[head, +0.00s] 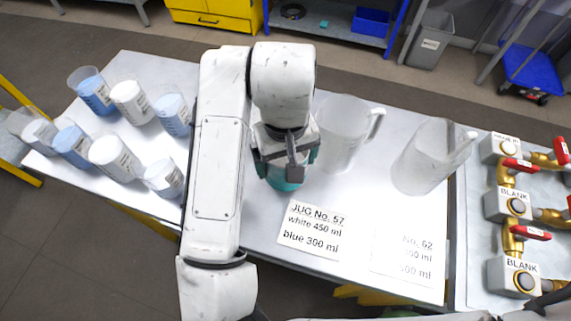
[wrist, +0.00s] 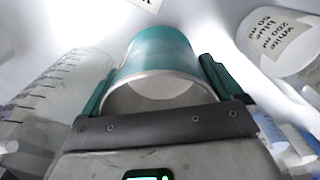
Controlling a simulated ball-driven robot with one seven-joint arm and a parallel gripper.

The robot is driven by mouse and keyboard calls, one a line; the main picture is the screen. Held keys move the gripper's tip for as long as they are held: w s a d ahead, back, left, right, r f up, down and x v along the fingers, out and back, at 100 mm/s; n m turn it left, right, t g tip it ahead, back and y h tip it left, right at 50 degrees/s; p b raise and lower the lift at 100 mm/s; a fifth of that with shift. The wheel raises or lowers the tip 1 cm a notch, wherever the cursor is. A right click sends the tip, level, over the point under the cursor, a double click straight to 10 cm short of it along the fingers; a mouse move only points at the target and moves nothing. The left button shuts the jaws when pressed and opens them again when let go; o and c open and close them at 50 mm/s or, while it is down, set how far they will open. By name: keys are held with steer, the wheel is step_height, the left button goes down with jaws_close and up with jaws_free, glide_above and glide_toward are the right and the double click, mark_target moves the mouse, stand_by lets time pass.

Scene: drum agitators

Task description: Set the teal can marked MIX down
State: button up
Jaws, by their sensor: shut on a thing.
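The teal can (head: 288,183) shows under my gripper (head: 286,160) in the head view, mostly hidden by it. In the wrist view the can (wrist: 158,52) lies between the two green-padded fingers of my gripper (wrist: 155,85), with its pale metal rim facing the camera. The gripper is shut on it. The MIX mark is not visible. I cannot tell whether the can's base touches the white table (head: 255,225).
A clear jug (head: 343,135) stands close right of the can, another jug (head: 422,160) farther right. Several white and blue cups (head: 130,102) stand left. Paper cards (head: 312,228) lie in front. Red-handled valves (head: 520,205) are at the right.

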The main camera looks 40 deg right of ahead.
mark_target(285, 160)
steer(key=shift+f, duration=1.5)
steer(key=shift+f+b, duration=0.2)
steer(key=shift+b, duration=0.15)
steer(key=o, duration=0.9)
steer(key=shift+c, duration=0.2)
steer(key=shift+r, duration=0.15)
